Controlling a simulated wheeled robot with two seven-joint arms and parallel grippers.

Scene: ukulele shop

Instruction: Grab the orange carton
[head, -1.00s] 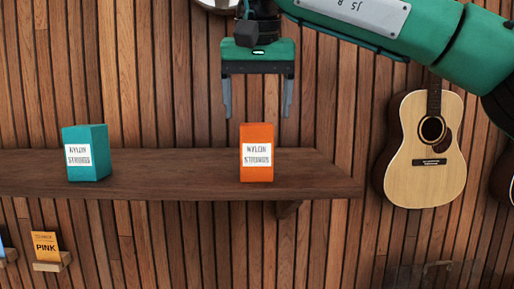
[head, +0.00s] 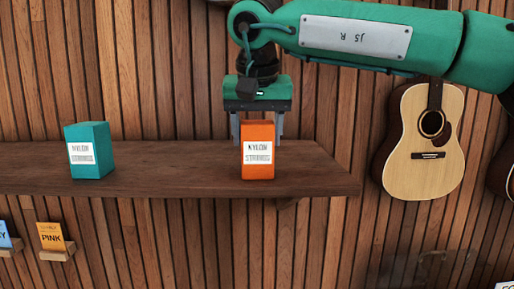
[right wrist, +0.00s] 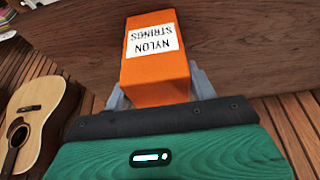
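The orange carton (head: 258,165), with a white "Nylon Strings" label, stands upright on the wooden shelf (head: 200,183) near its right end. My right gripper (head: 259,135) points down over it, with one finger on each side of the carton's upper part. The fingers are open; a small gap seems to show at the sides. In the right wrist view the orange carton (right wrist: 155,75) rises between the two grey fingers (right wrist: 160,88). My left gripper is not in view.
A teal carton (head: 89,164) stands on the shelf to the left, well apart. A guitar (head: 420,150) hangs on the slatted wall to the right. Small packets, one marked PINK (head: 51,236), sit on holders below the shelf. The shelf between the cartons is clear.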

